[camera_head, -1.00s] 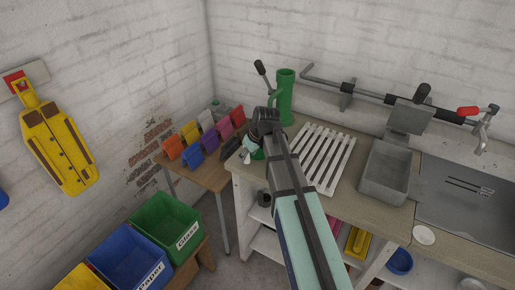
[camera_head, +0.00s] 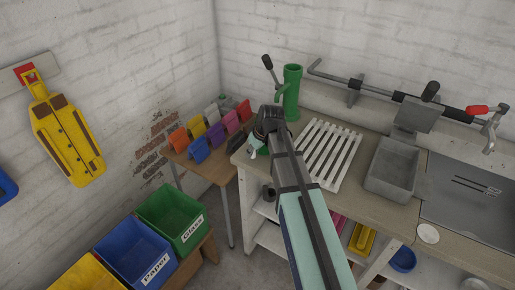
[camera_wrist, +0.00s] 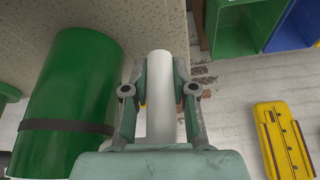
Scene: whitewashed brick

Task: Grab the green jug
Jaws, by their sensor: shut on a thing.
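The green jug (camera_head: 292,92), tall and upright with a side handle, stands at the back left of the bench, behind my wrist. My gripper (camera_head: 254,150) is low at the bench's left end, in front of the jug and apart from its upper part. In the wrist view my gripper (camera_wrist: 160,92) is shut on a pale cylinder (camera_wrist: 160,70), which lies lengthwise between the fingers. A large green cylinder with a dark band (camera_wrist: 80,85) fills the left of that view, beside the fingers. I cannot tell whether it is the jug. My arm hides part of this area in the head view.
A white slatted rack (camera_head: 325,152) and a grey basin (camera_head: 393,170) are right of my arm on the bench (camera_head: 375,207). A small table (camera_head: 205,167) with colourful holders stands left. Green (camera_head: 172,217) and blue (camera_head: 135,250) bins sit lower left.

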